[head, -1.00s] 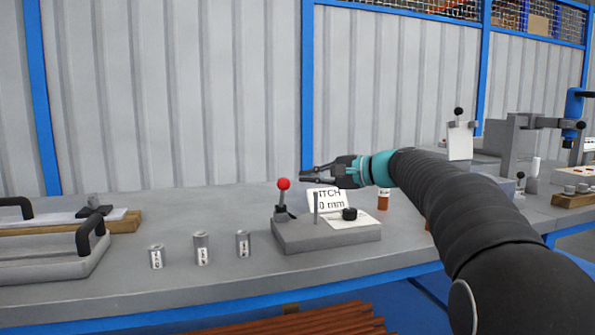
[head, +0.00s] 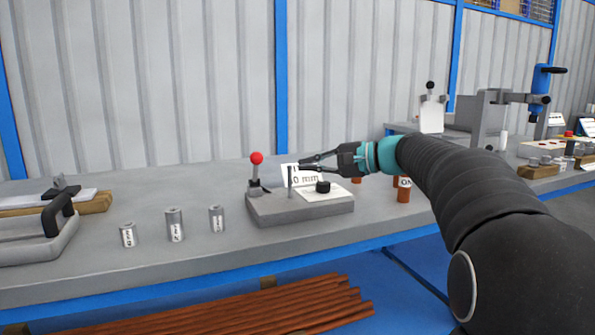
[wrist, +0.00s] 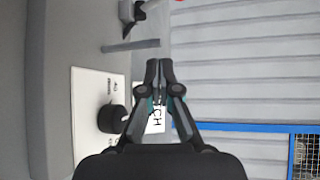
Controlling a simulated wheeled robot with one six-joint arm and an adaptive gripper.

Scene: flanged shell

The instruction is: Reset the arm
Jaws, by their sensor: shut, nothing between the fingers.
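My gripper (head: 303,164) is in the air above a grey fixture block (head: 300,207) on the bench. In the wrist view my gripper (wrist: 159,65) shows its two fingertips close together, with nothing held. The fingers overlap the card in the head view. In the wrist view the pin (wrist: 130,46) lies past the fingertips and the black knob (wrist: 111,118) is to their left.
Several labelled grey cylinders (head: 175,225) stand left of the block. A handled tray (head: 45,244) is at the far left. Brown cylinders (head: 404,190) stand beside my arm. A grey press (head: 490,120) is at the right. Copper-coloured rods (head: 220,312) lie below the bench.

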